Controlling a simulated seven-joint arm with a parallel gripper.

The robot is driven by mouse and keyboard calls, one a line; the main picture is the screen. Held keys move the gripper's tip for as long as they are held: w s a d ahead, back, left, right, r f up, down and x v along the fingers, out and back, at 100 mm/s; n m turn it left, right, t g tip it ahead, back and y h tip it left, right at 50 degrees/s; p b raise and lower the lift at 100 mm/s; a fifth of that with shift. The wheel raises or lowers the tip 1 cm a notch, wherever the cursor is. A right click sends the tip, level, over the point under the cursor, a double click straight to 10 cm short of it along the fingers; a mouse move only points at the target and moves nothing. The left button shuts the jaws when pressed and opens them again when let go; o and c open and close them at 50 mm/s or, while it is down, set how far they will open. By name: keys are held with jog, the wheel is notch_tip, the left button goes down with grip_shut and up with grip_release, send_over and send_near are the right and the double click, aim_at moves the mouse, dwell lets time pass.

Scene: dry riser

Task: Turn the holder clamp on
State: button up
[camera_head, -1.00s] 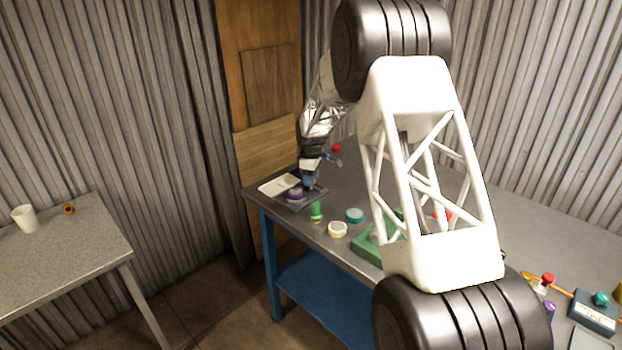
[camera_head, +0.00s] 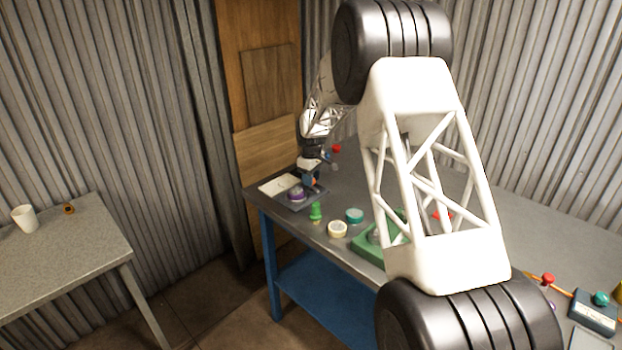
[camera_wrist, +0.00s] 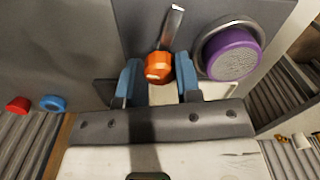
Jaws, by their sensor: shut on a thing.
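The holder clamp shows as a metal lever (camera_wrist: 171,28) with an orange knob (camera_wrist: 158,67) at its end, on a dark plate (camera_wrist: 112,93). In the wrist view, my gripper (camera_wrist: 158,75) has its blue fingers on either side of the orange knob and is shut on it. A purple-topped round thing (camera_wrist: 232,53) sits in a metal ring to the right of the lever. In the head view, my gripper (camera_head: 310,181) is at the plate (camera_head: 299,205) near the table's far-left corner, with the purple thing (camera_head: 296,194) just in front. The lever's pivot is hidden.
A green upright piece (camera_head: 316,211), a cream round piece (camera_head: 337,229) and a teal one (camera_head: 354,215) stand near the front edge. A green base (camera_head: 368,249) is partly behind my arm. A red knob (camera_head: 336,148) is behind my gripper. A side table (camera_head: 60,255) stands left.

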jog(key=m, duration=1.1)
jog(key=shift+m, duration=1.7)
jog(key=o, duration=0.9)
jog(key=shift+r, duration=3.9)
